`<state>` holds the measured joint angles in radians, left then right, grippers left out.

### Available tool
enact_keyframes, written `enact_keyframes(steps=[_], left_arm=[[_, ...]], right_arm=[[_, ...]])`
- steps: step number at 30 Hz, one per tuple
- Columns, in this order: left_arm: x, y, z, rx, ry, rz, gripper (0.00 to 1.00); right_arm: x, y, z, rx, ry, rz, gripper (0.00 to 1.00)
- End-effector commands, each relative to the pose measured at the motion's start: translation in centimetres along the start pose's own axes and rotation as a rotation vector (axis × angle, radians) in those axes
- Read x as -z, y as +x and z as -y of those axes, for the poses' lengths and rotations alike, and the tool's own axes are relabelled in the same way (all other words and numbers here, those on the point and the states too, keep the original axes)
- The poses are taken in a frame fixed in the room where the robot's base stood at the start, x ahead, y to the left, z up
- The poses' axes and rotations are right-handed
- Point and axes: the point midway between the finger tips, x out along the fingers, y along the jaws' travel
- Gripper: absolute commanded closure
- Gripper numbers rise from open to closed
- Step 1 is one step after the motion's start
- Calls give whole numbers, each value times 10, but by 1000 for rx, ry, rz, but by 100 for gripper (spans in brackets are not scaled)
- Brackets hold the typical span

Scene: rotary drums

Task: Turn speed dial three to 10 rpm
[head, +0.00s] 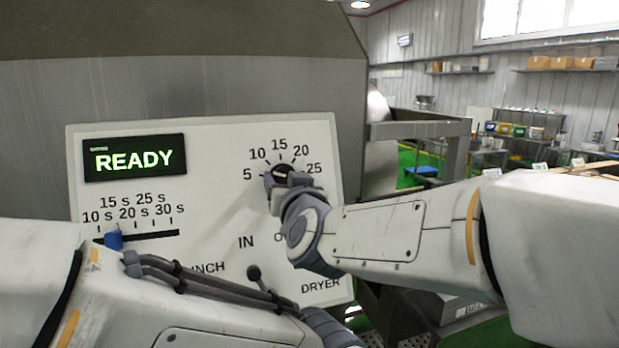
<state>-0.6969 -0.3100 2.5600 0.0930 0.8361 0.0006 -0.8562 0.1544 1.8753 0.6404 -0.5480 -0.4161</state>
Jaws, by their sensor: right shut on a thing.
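The speed dial (283,170) is a dark round knob at the upper right of the white control panel (215,215). Marks 5, 10, 15, 20 and 25 fan around its top. My right gripper (281,182) is shut on the dial, reaching in from the right and below. It hides most of the knob, and I cannot tell which mark the pointer faces. No number naming this dial is visible. My left arm crosses the lower left of the panel, and its gripper is out of view below the bottom edge.
A display (134,158) reads READY. A blue slider (113,240) sits near the left end of its seconds scale. A black-knobbed lever (254,273) stands low on the panel, near my left arm. A metal frame (420,128) stands right of the panel; shelves line the far wall.

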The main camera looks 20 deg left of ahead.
Motion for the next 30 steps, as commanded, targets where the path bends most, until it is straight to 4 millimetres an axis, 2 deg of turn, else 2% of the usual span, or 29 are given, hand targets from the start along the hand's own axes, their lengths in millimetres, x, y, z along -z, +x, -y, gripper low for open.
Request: enact_keyframes(steps=[15,30], left_arm=[[1,-24,-2,0,4,0,50],[2,-32,-2,0,6,0,50]], right_arm=[[2,0,4,-134,368,2,90],[0,0,4,-184,506,2,90]])
